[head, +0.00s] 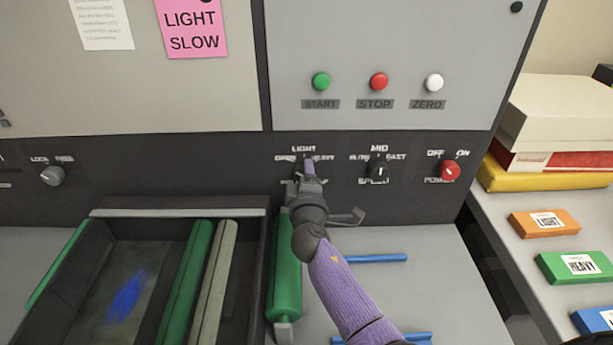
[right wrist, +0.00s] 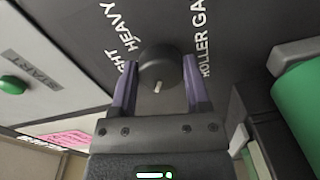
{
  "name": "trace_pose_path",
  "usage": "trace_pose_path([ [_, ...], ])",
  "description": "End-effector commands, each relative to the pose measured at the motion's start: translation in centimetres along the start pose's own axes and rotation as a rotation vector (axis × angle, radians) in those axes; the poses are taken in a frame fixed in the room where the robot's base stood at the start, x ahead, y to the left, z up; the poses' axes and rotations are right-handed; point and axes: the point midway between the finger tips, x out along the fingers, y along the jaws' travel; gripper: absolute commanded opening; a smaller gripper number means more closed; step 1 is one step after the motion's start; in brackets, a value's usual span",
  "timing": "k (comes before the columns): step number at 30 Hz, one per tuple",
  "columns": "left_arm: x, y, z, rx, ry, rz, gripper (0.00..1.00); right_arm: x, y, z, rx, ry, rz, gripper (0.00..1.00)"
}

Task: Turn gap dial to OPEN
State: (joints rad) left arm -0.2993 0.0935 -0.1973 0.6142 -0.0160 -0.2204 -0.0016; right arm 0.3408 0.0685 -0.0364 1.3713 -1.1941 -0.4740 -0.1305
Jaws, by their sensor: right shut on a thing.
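The gap dial is a round dark knob (right wrist: 158,68) with a white pointer mark. Its panel lettering reads LIGHT above, HEAVY at right and a partly hidden word at left in the head view; ROLLER GA shows in the right wrist view. My right gripper (head: 309,168) covers the dial in the head view. In the right wrist view its two purple fingers (right wrist: 158,85) are shut on the dial, one on each side. There the pointer mark lies toward the palm, on the side away from HEAVY. My left gripper is not in view.
The speed knob (head: 377,171) and red power knob (head: 450,170) are right of the dial; a lock knob (head: 52,175) is far left. START (head: 321,81), STOP (head: 379,81) and ZERO (head: 433,82) buttons sit above. A green roller (head: 287,270) lies below.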

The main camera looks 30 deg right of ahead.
Motion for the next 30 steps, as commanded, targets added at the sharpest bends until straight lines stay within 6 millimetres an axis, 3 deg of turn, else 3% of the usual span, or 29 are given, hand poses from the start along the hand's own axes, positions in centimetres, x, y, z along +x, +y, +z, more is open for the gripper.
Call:
trace_pose_path([
  [19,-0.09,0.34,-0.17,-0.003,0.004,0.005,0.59,-0.03,-0.09,-0.03,-0.048,-0.001,-0.003,0.02],
  [20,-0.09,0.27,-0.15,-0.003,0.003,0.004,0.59,-0.03,-0.09,-0.03,-0.048,-0.001,-0.003,0.65],
  [24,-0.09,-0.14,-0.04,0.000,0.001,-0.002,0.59,-0.02,-0.07,-0.02,-0.047,-0.001,-0.002,0.94],
  [30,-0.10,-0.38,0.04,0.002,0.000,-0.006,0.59,-0.01,-0.03,-0.02,-0.046,-0.001,-0.002,0.96],
])
